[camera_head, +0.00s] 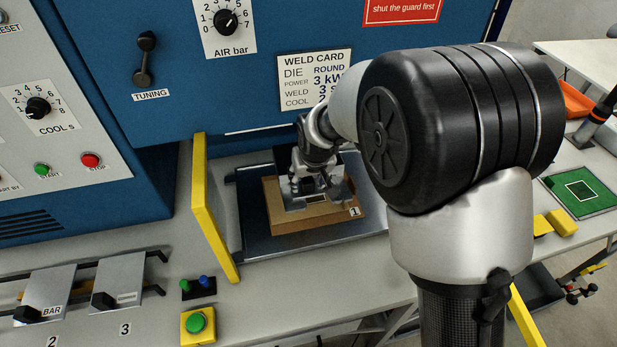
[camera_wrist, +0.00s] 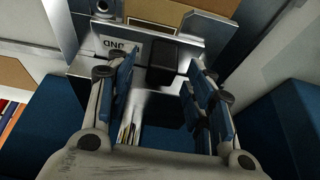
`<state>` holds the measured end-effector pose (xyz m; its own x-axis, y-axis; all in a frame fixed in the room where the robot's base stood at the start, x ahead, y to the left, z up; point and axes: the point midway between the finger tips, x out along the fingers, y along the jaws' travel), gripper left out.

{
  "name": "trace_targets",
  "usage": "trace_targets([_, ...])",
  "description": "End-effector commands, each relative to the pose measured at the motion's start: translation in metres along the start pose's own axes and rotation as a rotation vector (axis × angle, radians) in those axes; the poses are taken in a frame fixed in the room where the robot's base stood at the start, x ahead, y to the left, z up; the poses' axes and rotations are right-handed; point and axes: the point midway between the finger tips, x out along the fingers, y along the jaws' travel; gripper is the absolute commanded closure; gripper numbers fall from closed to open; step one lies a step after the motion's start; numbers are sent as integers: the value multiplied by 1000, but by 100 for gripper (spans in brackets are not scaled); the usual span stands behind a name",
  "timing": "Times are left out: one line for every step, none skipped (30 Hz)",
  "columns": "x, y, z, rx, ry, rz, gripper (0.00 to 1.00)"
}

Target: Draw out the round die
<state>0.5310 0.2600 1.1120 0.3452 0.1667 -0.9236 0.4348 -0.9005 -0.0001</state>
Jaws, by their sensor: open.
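The round die is a silver plate with a black handle. In the wrist view, the plate (camera_wrist: 139,45) bears lettering, upside down, of which "UND" can be read. The black handle (camera_wrist: 161,62) shows between my fingers. In the head view, the die (camera_head: 298,203) sits at a brown block (camera_head: 313,232) marked 1, under the blue machine. My gripper (camera_head: 314,184) is over the die, fingers pointing down. Its fingers (camera_wrist: 160,86) stand apart on either side of the handle, and whether they touch it cannot be told. My arm hides part of the bay.
A yellow guard post (camera_head: 213,210) stands left of the bay. Two other plates, one marked BAR (camera_head: 45,292), lie on the bench at left, by numbers 2 and 3. A green button (camera_head: 196,323) is in front. A green board (camera_head: 582,192) lies at right.

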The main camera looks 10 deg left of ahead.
Motion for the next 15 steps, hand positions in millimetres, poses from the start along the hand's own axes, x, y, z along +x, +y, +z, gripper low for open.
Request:
trace_targets([0, 0, 0, 0, 0, 0, 52])
trace_targets([0, 0, 0, 0, 0, 0, 52])
trace_targets([0, 0, 0, 0, 0, 0, 52])
trace_targets([0, 0, 0, 0, 0, 0, 52])
trace_targets([0, 0, 0, 0, 0, 0, 54])
trace_targets([0, 0, 0, 0, 0, 0, 57])
trace_targets([0, 0, 0, 0, 0, 0, 59])
trace_targets([0, 0, 0, 0, 0, 0, 61])
trace_targets([0, 0, 0, 0, 0, 0, 64])
trace_targets([0, 0, 0, 0, -1, 0, 66])
trace_targets([0, 0, 0, 0, -1, 0, 68])
trace_targets([0, 0, 0, 0, -1, 0, 70])
trace_targets([0, 0, 0, 0, -1, 0, 72])
trace_targets([0, 0, 0, 0, -1, 0, 74])
trace_targets([0, 0, 0, 0, -1, 0, 77])
